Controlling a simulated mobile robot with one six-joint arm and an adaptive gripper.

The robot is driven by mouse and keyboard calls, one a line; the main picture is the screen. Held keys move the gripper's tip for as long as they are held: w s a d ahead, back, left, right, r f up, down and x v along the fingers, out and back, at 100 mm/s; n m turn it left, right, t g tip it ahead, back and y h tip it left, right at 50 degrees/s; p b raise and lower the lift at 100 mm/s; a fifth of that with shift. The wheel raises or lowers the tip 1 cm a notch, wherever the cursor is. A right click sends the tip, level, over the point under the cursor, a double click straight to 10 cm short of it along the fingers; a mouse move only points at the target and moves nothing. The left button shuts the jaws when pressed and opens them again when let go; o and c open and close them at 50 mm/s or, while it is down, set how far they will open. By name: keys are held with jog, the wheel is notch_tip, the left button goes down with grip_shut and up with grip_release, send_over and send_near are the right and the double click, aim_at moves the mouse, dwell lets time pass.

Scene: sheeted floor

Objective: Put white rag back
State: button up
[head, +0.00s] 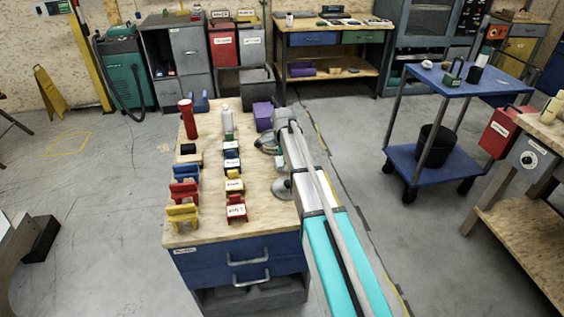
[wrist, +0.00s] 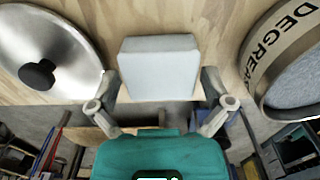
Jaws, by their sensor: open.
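The white rag (wrist: 158,70) shows in the wrist view as a pale folded block on the wooden top, near its edge. My gripper (wrist: 161,103) is open, with one finger to each side of the rag's near end. Nothing is held. I cannot tell how far the fingers are above the wood. In the head view my arm covers the right side of the workbench (head: 245,215), and I cannot make out the rag there.
A round metal lid (wrist: 40,50) with a black knob lies left of the rag. A container lettered "DEGREAS" (wrist: 262,62) stands close on the right. Small coloured bins (head: 184,192), a red flashlight (head: 187,118) and a white bottle (head: 227,120) stand on the bench. A blue cart (head: 440,172) is to the right.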

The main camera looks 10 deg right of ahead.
jog(key=shift+r, duration=0.1)
notch_tip(320, 180, up, 12)
jog(key=p, duration=1.2)
dwell(0.8)
jog(key=s+n, duration=1.8)
jog(key=s, duration=1.1)
jog(key=shift+a, duration=0.25)
